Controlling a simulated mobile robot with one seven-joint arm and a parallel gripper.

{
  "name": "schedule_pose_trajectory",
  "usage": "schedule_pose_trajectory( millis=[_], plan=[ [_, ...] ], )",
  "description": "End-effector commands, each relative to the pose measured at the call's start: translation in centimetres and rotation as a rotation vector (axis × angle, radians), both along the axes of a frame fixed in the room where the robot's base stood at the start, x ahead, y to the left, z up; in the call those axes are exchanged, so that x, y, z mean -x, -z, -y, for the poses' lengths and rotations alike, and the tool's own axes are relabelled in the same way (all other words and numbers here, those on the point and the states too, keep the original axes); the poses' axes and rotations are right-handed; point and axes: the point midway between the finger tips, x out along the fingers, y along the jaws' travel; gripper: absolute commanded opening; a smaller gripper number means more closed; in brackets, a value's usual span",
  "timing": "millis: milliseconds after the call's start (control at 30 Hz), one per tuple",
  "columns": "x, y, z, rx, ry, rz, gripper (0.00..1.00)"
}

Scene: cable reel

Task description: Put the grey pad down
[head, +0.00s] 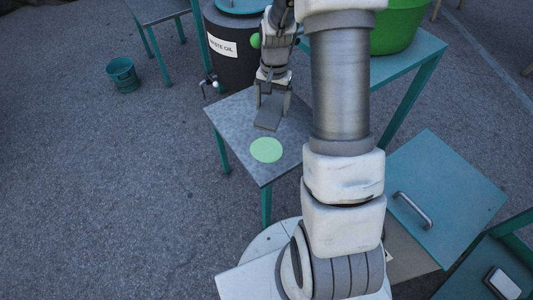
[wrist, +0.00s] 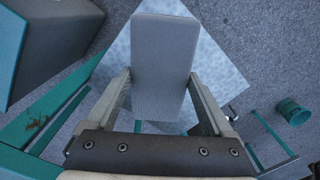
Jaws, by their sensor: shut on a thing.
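The grey pad (head: 268,112) is a flat rectangular piece held between the fingers of my gripper (head: 272,98) in the head view. In the wrist view the pad (wrist: 162,65) extends out between the two fingers of my gripper (wrist: 160,98). The pad is above the grey top of a small teal-legged table (head: 232,110). I cannot tell whether it touches the top. A light green disc (head: 266,150) lies on the table's near part, in front of the pad and apart from it in the head view. The disc is not visible in the wrist view.
A dark drum labelled waste oil (head: 232,50) with a tap stands behind the table. A green tub (head: 398,25) sits on a teal table to the right. A teal panel with a handle (head: 447,195) is at the right. A teal bucket (head: 122,75) stands on open ground at the left.

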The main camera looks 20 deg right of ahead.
Motion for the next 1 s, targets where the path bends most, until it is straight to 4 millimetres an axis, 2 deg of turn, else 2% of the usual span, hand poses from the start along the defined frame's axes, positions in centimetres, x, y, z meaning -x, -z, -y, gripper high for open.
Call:
schedule_pose_trajectory(
  millis=[33, 200, 400, 533, 800, 1000],
  plan=[
    [0.7, 1.7, 1.9, 0.0, 0.115, -0.01, 0.3],
    [2.6, 5.7, 6.5, 0.01, 0.44, -0.012, 0.3],
    [3.9, 7.9, 8.8, 0.02, 0.62, -0.011, 0.3],
    [3.4, 9.2, 7.8, 0.021, 0.641, -0.012, 0.3],
    [0.5, 13.0, 2.4, 0.021, 0.635, -0.012, 0.3],
    [-1.1, 14.8, -0.4, 0.021, 0.638, -0.011, 0.3]
  ],
)
